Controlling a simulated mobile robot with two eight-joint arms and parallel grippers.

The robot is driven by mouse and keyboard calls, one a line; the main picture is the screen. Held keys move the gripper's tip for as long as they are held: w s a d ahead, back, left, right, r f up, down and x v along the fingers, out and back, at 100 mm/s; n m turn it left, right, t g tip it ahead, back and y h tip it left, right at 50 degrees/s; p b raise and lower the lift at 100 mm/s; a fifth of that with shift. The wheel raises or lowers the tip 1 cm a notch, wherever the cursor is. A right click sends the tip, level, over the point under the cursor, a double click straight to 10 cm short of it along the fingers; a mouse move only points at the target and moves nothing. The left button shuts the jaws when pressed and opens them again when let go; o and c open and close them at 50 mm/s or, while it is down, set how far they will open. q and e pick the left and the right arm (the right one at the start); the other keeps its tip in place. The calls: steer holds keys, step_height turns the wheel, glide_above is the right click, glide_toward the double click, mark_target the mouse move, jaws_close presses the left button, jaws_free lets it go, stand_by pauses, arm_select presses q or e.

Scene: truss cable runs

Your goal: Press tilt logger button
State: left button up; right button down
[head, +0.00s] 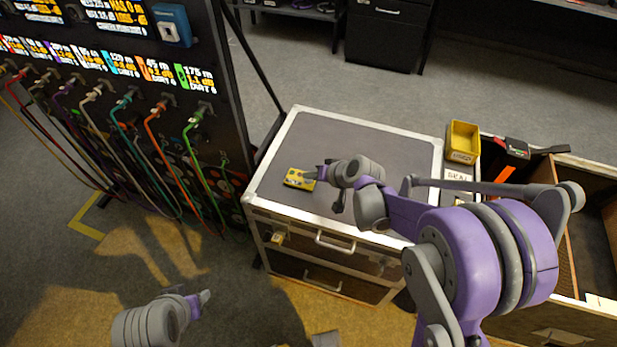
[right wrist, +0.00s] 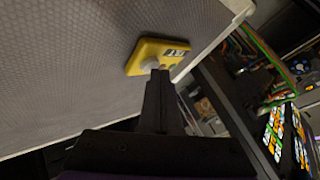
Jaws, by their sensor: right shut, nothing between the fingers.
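The tilt logger, a small yellow box (head: 299,180), lies on the grey top of the flight case, near its left edge. In the right wrist view the yellow box (right wrist: 139,59) shows a pale round button and a dark-lettered label. My right gripper (head: 311,175) is shut and empty, its tips at the right side of the box. In the right wrist view the shut fingertips (right wrist: 160,76) overlap the box's lower edge near the button; I cannot tell whether they touch. My left gripper (head: 204,298) is low at the left, away from the case; its jaw opening is unclear.
The flight case (head: 374,134) has metal edges and drawers. A black panel with several coloured cables (head: 155,125) stands at left. A yellow bin (head: 463,143) and an open wooden-sided box (head: 565,170) are at right. The case top is otherwise clear.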

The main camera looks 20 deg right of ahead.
mark_target(311, 183)
steer(key=shift+r+p, duration=0.4)
steer(key=shift+r, duration=0.3)
steer(key=shift+r+p, duration=1.7)
steer(key=shift+r, duration=0.9)
steer(key=shift+f, duration=0.1)
